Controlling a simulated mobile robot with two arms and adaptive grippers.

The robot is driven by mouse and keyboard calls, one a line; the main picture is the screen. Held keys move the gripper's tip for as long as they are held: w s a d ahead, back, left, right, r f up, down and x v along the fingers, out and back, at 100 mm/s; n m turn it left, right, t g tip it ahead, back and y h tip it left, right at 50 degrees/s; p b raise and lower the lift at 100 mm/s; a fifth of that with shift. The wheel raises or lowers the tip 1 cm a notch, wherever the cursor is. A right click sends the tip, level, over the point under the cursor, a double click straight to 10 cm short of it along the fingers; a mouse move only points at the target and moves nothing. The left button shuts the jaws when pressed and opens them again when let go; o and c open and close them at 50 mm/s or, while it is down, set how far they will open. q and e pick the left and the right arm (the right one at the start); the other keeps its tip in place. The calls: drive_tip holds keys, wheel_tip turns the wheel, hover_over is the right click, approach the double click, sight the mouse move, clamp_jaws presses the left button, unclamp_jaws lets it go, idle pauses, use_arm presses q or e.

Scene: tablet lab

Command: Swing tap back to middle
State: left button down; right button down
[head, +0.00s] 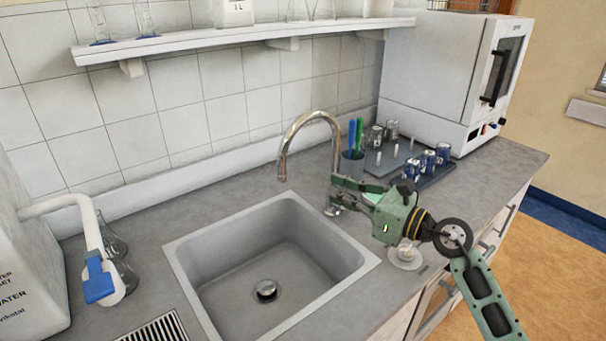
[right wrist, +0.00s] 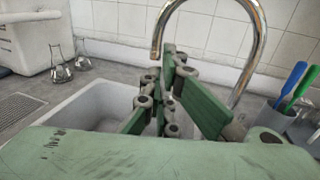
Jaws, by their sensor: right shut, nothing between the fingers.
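The tap (head: 316,115) is a tall chrome gooseneck at the back right of the sink (head: 280,330). In the head view its spout arches to the left, its open end appearing just above the sink's back corner. The tap also shows in the right wrist view (right wrist: 262,40), its spout end beyond the fingertips. My right gripper (head: 338,194) is shut and empty, close beside the lower part of the tap. Whether it touches the tap is unclear. Its fingers also show in the right wrist view (right wrist: 163,95). My left gripper is out of view.
A tray (head: 440,174) with several cans lies to the right, before a white oven (head: 435,75). A canister tap with blue lever (head: 99,283) is at left. The sink basin is empty.

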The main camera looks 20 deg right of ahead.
drive_tip(key=p+x, duration=0.4)
drive_tip(key=x, duration=0.7)
drive_tip(key=shift+w+a, duration=0.25)
drive_tip(key=shift+w, duration=0.1)
drive_tip(key=shift+b+x, duration=0.5)
drive_tip(key=shift+x, duration=0.5)
drive_tip(key=shift+d, duration=0.1)
